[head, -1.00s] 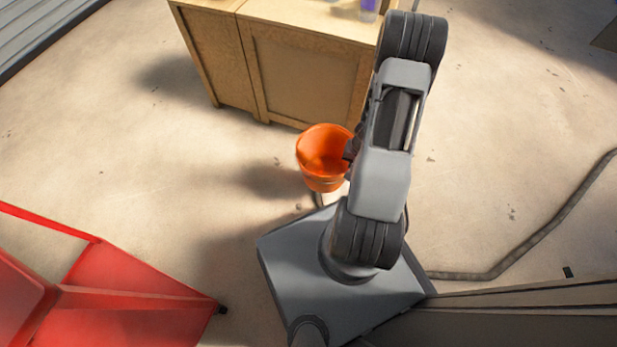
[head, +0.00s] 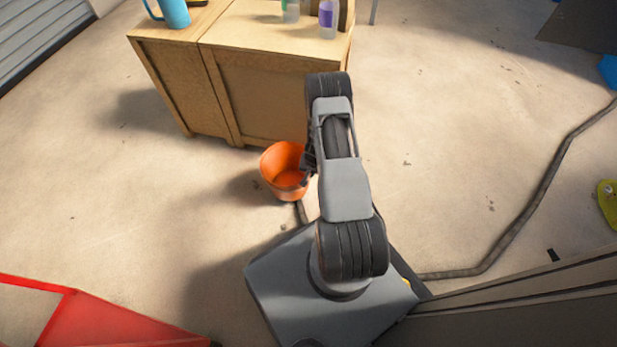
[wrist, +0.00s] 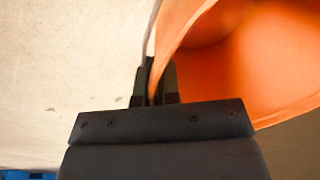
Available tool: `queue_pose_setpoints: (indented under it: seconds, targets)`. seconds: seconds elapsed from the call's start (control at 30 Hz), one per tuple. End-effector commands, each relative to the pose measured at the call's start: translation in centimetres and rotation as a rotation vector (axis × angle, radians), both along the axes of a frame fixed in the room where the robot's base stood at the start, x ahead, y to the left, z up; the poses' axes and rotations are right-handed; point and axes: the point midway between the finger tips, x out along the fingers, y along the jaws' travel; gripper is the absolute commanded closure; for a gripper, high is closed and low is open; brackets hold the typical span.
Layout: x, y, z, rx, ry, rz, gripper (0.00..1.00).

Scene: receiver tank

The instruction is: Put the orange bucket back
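The orange bucket (head: 283,176) is just left of my arm in the head view, upright or slightly tilted, in front of the wooden cabinet. It looks empty. In the wrist view its orange wall (wrist: 260,60) fills the upper right. My gripper (wrist: 156,88) has its two dark fingers on either side of the bucket's rim, with the wall pinched between them. In the head view my gripper (head: 307,165) is at the bucket's right side, partly hidden by my arm. I cannot tell for sure whether the bucket's base touches the floor.
The wooden cabinet (head: 262,90) stands close behind the bucket, with a blue mug (head: 174,10) and bottles (head: 328,18) on top. A red object (head: 110,322) is at lower left. A dark hose (head: 540,195) runs along the floor at right. Open floor lies left and right.

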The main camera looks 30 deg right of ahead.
Motion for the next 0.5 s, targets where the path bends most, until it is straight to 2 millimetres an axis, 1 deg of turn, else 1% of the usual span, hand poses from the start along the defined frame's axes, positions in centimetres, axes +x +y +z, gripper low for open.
queue_pose_setpoints:
  seconds: [0.03,0.27,0.5]
  targets:
    - [0.3,0.0,-0.4,0.0,0.0,0.001,1.0]
    - [0.9,0.1,-1.1,0.001,-0.001,0.001,1.0]
    - [1.0,0.2,-4.1,0.0,0.001,0.0,1.0]
